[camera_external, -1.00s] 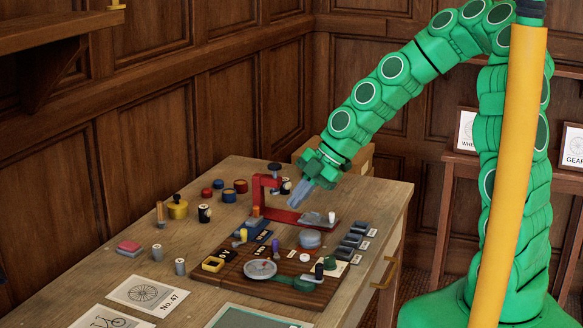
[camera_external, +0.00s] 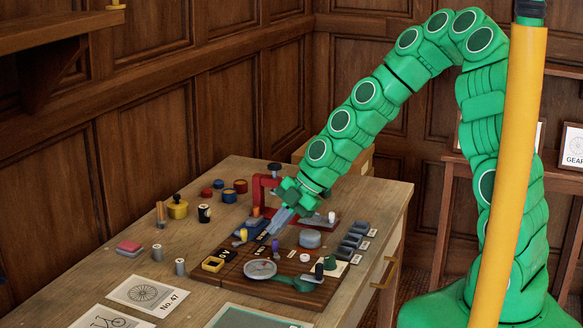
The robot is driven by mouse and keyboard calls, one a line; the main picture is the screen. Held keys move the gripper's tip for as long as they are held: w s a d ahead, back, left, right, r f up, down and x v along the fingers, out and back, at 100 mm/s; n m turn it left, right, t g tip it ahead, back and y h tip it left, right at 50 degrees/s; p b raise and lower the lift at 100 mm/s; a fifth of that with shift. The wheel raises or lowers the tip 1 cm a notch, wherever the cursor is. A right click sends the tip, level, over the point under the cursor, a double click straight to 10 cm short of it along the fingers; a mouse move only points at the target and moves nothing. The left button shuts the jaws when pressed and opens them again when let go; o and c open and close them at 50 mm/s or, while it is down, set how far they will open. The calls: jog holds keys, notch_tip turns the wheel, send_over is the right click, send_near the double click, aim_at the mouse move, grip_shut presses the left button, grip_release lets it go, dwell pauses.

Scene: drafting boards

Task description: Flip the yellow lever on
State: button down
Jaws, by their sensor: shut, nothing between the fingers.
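The yellow lever (camera_external: 243,235) is a small yellow handle standing on a blue-grey base on the dark wooden board (camera_external: 229,277). My gripper (camera_external: 264,237) reaches down from the upper right, with its grey fingers shut and empty. The fingertips are just right of the yellow lever, close to the purple lever (camera_external: 276,245). I cannot tell whether they touch anything. The fingers hide part of the board behind them.
A red clamp-like frame (camera_external: 258,190) stands behind the board. A round dial (camera_external: 260,269), a grey round knob (camera_external: 310,239) and a white-tipped lever (camera_external: 332,217) are nearby. Yellow and red pots stand at the back left. The table's left front holds printed cards.

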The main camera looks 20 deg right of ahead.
aim_at(245, 230)
jog(key=shift+w+a+f, duration=0.25)
jog(key=shift+a+f, duration=0.15)
jog(key=shift+a, duration=0.1)
jog(key=shift+w+a+f, duration=0.25)
jog(key=shift+a+f, duration=0.1)
jog(key=shift+a, duration=0.15)
jog(key=shift+w+a, duration=0.9)
jog(key=shift+w, duration=0.15)
jog(key=shift+w+n+g, duration=0.4)
jog(key=shift+n+g, duration=0.1)
jog(key=shift+n, duration=0.3)
jog(key=shift+w+d, duration=0.1)
jog(key=shift+w, duration=0.8)
jog(key=shift+w+a, duration=0.45)
jog(key=shift+w, duration=0.35)
jog(key=shift+s, duration=0.25)
jog(key=shift+s+a, duration=0.15)
jog(key=shift+s, duration=0.45)
